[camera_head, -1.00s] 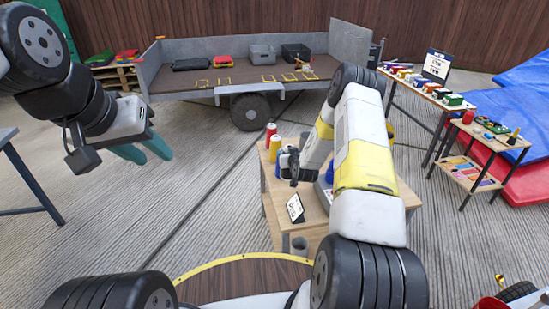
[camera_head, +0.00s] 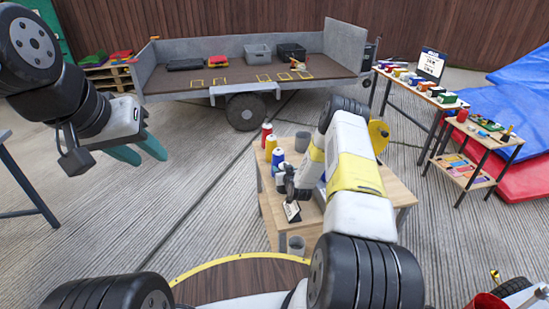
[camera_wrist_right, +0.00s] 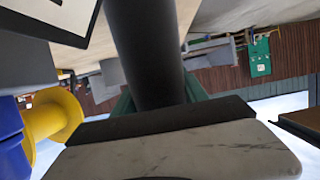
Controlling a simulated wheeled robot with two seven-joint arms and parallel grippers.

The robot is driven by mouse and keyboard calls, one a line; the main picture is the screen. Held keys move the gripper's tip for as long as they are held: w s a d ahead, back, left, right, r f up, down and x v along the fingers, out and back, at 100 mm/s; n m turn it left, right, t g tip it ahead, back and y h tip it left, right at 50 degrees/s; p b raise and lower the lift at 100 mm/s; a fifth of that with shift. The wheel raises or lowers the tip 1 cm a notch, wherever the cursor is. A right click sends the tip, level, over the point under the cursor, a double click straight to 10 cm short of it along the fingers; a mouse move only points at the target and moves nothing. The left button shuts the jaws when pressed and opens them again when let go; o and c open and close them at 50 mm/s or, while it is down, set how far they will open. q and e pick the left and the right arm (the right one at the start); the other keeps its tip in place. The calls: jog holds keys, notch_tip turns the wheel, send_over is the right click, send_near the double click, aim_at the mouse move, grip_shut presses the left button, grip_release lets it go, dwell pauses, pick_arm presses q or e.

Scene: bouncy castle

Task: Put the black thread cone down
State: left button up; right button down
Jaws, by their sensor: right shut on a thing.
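The black thread cone (camera_wrist_right: 145,50) stands between the green fingers of my right gripper in the right wrist view. My right gripper (camera_head: 290,184) is shut on it, low at the left side of the small wooden table (camera_head: 390,193). In the head view the dark cone blends with the gripper; whether its base touches the tabletop cannot be told. Red (camera_head: 266,131), yellow (camera_head: 271,148) and blue (camera_head: 278,164) cones stand in a row along the table's left edge, behind my right gripper. My left gripper (camera_head: 139,151) is open and empty, above the floor at left.
A small sign (camera_head: 291,211) stands in front of my right gripper, and a grey cup (camera_head: 296,246) sits near the table's front. My right forearm hides much of the tabletop. A yellow spool (camera_wrist_right: 57,115) is close by in the wrist view. A trailer (camera_head: 180,80) stands behind.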

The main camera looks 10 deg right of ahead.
jog(key=c, duration=0.6)
grip_release()
jog(key=r+v, duration=0.1)
jog(key=v, duration=1.1)
jog(key=s+a+r+n+g, duration=0.1)
jog(key=s+r+g, duration=0.1)
jog(key=r, duration=1.1)
jog(key=s+a+r+g, duration=0.1)
jog(key=a+r+g, duration=0.1)
jog(key=r, duration=1.1)
jog(key=s+a+r+g+y, duration=0.1)
jog(key=s+a+r+g, duration=0.1)
jog(key=s+r, duration=1.1)
jog(key=s+a+r+g, duration=0.1)
jog(key=s+a, duration=0.1)
jog(key=s, duration=1.6)
jog(key=shift+s+a+m+g+y, duration=0.3)
jog(key=shift+s+m+g+y, duration=0.05)
jog(key=shift+m+g+y, duration=0.05)
